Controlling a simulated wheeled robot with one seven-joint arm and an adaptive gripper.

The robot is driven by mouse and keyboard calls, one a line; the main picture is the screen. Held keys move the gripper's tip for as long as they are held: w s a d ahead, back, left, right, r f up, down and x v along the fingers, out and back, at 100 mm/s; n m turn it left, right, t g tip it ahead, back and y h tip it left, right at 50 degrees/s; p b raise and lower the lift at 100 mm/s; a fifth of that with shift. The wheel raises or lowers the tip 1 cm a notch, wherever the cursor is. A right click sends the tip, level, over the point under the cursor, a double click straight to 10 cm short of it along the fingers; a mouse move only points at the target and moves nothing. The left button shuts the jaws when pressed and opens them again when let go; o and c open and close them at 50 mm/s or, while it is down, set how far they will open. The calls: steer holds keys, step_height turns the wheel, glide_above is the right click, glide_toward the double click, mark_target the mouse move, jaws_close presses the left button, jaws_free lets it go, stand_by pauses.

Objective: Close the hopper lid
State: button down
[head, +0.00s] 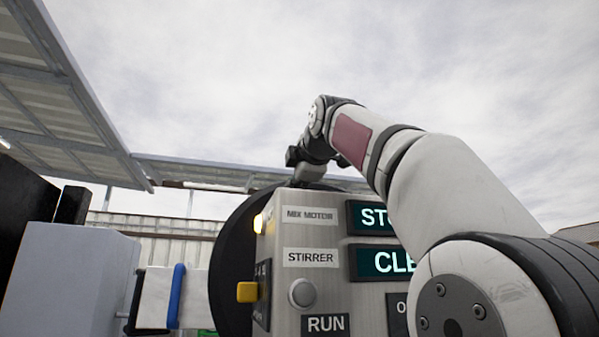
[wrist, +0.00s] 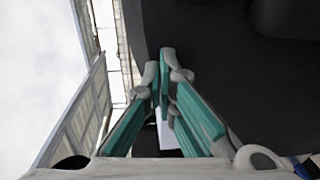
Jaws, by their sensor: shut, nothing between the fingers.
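A large dark round shape (head: 232,265) stands behind the control box in the head view; it may be the hopper lid, but I cannot tell for sure. A broad dark surface (wrist: 215,60) fills the upper right of the wrist view, possibly the same part. My gripper (wrist: 165,60) is shut and empty, its teal fingers together at the tips in front of this dark surface. Whether the tips touch it I cannot tell. In the head view my wrist is above the box's top, and the fingers are mostly hidden.
A grey block (head: 65,280) stands at left. A white pipe with a blue band (head: 177,296) lies between. Roof panels stand behind.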

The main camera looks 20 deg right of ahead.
steer(key=w+p, duration=0.2)
steer(key=shift+w+p, duration=0.25)
steer(key=shift+p, duration=0.05)
steer(key=shift+w+f+p, duration=0.2)
steer(key=shift+w+p, duration=0.1)
steer(key=shift+w, duration=0.35)
steer(key=shift+s, duration=0.1)
